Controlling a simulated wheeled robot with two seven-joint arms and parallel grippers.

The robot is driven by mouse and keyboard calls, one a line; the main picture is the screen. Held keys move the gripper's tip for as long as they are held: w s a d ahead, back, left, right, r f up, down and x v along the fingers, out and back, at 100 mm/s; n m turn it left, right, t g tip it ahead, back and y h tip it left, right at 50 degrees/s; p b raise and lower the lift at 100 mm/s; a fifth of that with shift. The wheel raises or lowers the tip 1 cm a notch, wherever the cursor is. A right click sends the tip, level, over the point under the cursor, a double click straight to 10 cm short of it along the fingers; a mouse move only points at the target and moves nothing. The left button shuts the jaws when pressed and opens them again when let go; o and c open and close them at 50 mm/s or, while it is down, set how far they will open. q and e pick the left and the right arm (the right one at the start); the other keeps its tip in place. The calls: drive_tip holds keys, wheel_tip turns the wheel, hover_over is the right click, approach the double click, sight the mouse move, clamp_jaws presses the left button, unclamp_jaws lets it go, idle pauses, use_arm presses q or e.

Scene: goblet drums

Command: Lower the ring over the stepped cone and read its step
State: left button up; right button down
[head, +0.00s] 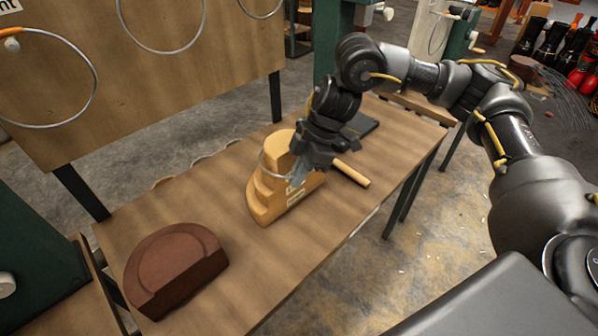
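My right gripper (298,174) is at the cone's upper right, pointing down, and appears shut on the ring's near right edge. The fingertips are small and partly blend with the cone. I cannot tell whether the ring rests on a step. My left gripper is not in view.
A brown half-round block (175,268) lies on the bench (245,285) at the front left. A wooden rod (352,174) lies right of the cone, with a dark flat object (362,125) behind. A board (150,85) with hanging hoops stands behind. Bench space between block and cone is clear.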

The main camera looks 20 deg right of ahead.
drive_tip(key=shift+f+b, duration=0.35)
drive_tip(key=shift+f, duration=0.4)
drive_tip(key=c, duration=1.6)
unclamp_jaws()
drive_tip(key=o, duration=0.5)
drive_tip(key=shift+o, duration=0.2)
